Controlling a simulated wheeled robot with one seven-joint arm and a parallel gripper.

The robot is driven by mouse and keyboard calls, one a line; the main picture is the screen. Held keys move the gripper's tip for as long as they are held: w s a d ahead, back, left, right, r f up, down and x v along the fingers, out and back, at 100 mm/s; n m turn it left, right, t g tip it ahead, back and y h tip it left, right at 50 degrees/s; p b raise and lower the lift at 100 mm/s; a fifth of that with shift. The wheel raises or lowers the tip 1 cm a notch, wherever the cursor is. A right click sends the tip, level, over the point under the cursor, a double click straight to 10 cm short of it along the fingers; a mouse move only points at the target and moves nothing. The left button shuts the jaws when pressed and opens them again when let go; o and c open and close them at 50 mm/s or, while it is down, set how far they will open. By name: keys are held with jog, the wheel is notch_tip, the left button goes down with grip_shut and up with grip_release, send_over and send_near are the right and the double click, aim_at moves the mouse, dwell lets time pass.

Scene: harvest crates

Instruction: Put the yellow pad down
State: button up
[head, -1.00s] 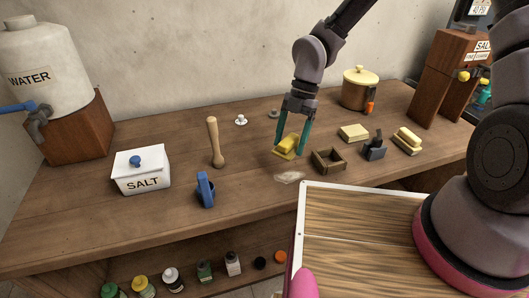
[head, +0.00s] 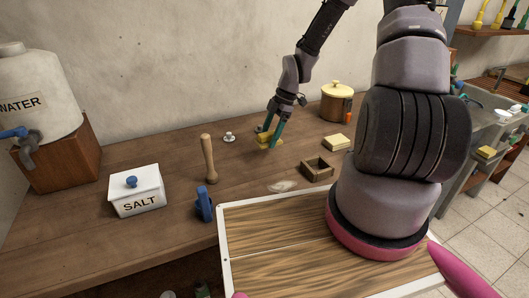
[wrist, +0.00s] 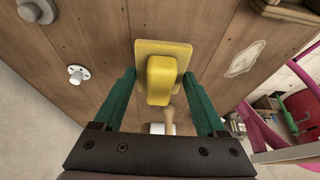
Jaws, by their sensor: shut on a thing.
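The yellow pad (head: 265,140) has a flat square base and a raised grip block. It is at the back part of the wooden table, near the wall. My gripper (head: 271,135) is shut on it, with one green finger on each side. In the wrist view the pad (wrist: 180,50) lies between the fingers (wrist: 160,80), its base spread beyond the grip block. The pad is at or just above the tabletop; I cannot tell if it touches.
Left of the pad are a white knob (head: 229,137), a wooden pestle (head: 208,160) and a salt box (head: 136,190). Right are a small wooden box (head: 318,168), a pale yellow block (head: 337,143) and a lidded pot (head: 337,101). A pale patch (head: 282,187) marks the table in front.

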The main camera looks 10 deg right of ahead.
aim_at(267, 157)
notch_tip(267, 157, down, 6)
jog(key=shift+r, duration=0.1)
jog(key=shift+f, duration=0.2)
dwell(0.3)
